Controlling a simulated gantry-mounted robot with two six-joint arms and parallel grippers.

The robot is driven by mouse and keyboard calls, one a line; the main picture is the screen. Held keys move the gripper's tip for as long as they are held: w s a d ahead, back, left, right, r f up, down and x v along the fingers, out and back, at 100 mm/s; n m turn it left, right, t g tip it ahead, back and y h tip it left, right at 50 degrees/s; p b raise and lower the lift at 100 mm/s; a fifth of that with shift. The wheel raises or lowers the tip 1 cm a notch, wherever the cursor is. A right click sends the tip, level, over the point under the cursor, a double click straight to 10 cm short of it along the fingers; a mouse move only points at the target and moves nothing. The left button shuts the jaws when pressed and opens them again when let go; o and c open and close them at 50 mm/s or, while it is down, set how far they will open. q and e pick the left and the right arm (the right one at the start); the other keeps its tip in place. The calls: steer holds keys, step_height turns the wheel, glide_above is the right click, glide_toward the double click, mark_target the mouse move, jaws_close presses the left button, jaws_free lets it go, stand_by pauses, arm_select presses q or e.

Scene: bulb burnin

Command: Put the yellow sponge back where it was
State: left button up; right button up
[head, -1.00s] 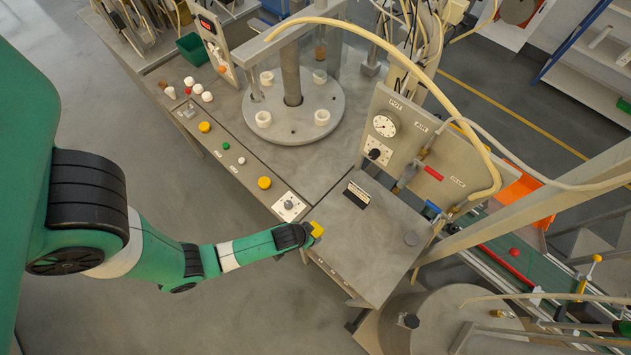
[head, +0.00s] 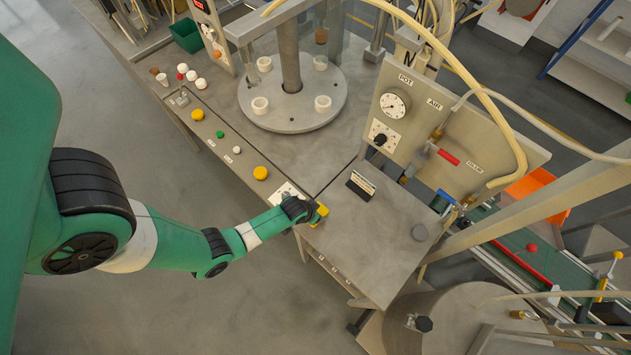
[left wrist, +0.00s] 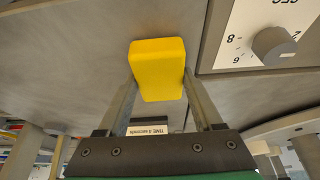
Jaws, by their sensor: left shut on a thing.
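The yellow sponge (head: 322,211) is a small block at the left front edge of the grey bench top (head: 370,235). It fills the middle of the left wrist view (left wrist: 157,68), between the two fingers. My left gripper (head: 317,212) is shut on the sponge, with one finger along each side (left wrist: 157,90). I cannot tell whether the sponge touches the bench top or is just above it. My right gripper is not in view.
A small black sign (head: 361,186) stands on the bench behind the sponge. A dial panel (head: 284,192) lies left of my gripper, and its knob (left wrist: 274,46) is close in the wrist view. The middle of the bench is clear.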

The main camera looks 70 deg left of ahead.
arm_select(q)
steer(key=shift+f, duration=0.1)
steer(key=shift+f, duration=0.15)
steer(key=o, duration=1.3)
steer(key=p+v, duration=0.9)
steer(key=v, duration=0.3)
steer(key=shift+r, duration=0.3)
